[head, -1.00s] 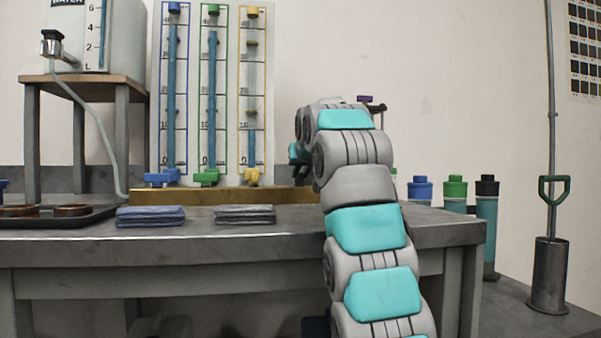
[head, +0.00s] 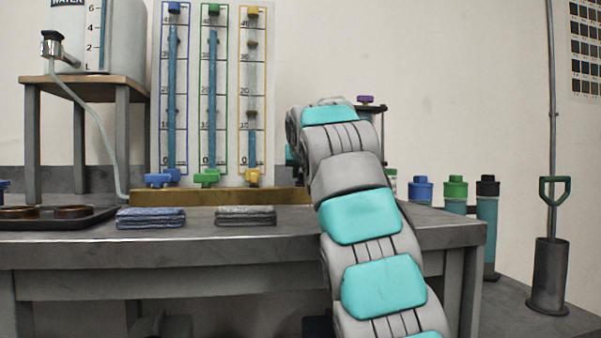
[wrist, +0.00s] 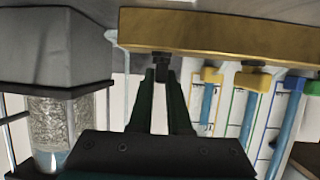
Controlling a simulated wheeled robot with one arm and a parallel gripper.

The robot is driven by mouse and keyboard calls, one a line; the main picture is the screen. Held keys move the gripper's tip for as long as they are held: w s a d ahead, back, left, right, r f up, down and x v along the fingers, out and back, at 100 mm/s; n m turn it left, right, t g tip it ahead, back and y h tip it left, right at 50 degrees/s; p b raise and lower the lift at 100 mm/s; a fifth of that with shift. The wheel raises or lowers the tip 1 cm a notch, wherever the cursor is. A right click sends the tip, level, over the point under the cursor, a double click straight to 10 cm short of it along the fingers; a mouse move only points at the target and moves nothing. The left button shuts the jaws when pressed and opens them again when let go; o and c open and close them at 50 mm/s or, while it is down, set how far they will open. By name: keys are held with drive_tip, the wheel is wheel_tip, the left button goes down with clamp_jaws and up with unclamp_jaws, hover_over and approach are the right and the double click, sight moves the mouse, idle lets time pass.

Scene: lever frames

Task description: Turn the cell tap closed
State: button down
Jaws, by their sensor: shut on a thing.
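In the wrist view my gripper (wrist: 162,78) has its two dark fingers closed around a small black tap (wrist: 161,60) at the edge of the brass manifold bar (wrist: 220,37). I take this black piece to be the cell tap; its handle angle cannot be made out between the fingers. In the head view my arm hides the tap and nearly all of my gripper. The brass bar (head: 225,196) shows there on the bench, running behind my arm. A clear cell with grey grains (wrist: 48,120) stands beside my gripper in the wrist view.
Blue (head: 161,179), green (head: 207,177) and yellow (head: 252,177) taps sit below three gauge tubes. Folded cloths (head: 245,215) lie in front of the bar. A purple knob (head: 366,99) tops a stand behind my arm. Bottles (head: 455,190) stand at the right.

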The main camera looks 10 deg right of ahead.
drive_tip(key=shift+a+r+m+g+h+p, duration=0.15)
drive_tip(key=shift+m+g+h+p, duration=0.15)
drive_tip(key=shift+m+h+p, duration=0.85)
drive_tip(key=shift+w+a+r+m+g+h+p, duration=0.15)
drive_tip(key=shift+m+h+p, duration=0.2)
drive_tip(key=shift+h+p, duration=0.2)
drive_tip(key=shift+s+r+m+g+h+p, duration=0.15)
drive_tip(key=shift+m+h+p, duration=0.15)
drive_tip(key=shift+h+p, duration=0.15)
drive_tip(key=m+h+p, duration=0.1)
drive_tip(key=p, duration=0.1)
drive_tip(key=m+g+h+p, duration=0.1)
drive_tip(key=p, duration=0.2)
drive_tip(key=shift+w+a+m+h, duration=0.1)
drive_tip(key=shift+w+m+h, duration=0.15)
drive_tip(key=shift+m, duration=0.15)
drive_tip(key=m+g+h+p, duration=0.1)
drive_tip(key=p, duration=0.2)
drive_tip(key=m+g+h+p, duration=0.1)
drive_tip(key=m+g+p, duration=0.1)
drive_tip(key=p, duration=0.1)
drive_tip(key=shift+w+a+f+h+p, duration=0.1)
drive_tip(key=shift+a+h+p, duration=0.1)
drive_tip(key=shift+h+p, duration=0.2)
drive_tip(key=shift+f+m+g+h+p, duration=0.15)
drive_tip(key=shift+m+g+h+p, duration=0.35)
drive_tip(key=shift+p, duration=0.55)
drive_tip(key=shift+f+m+g+p, duration=0.2)
drive_tip(key=shift+m+g+p, duration=0.1)
drive_tip(key=shift+m+p, duration=0.1)
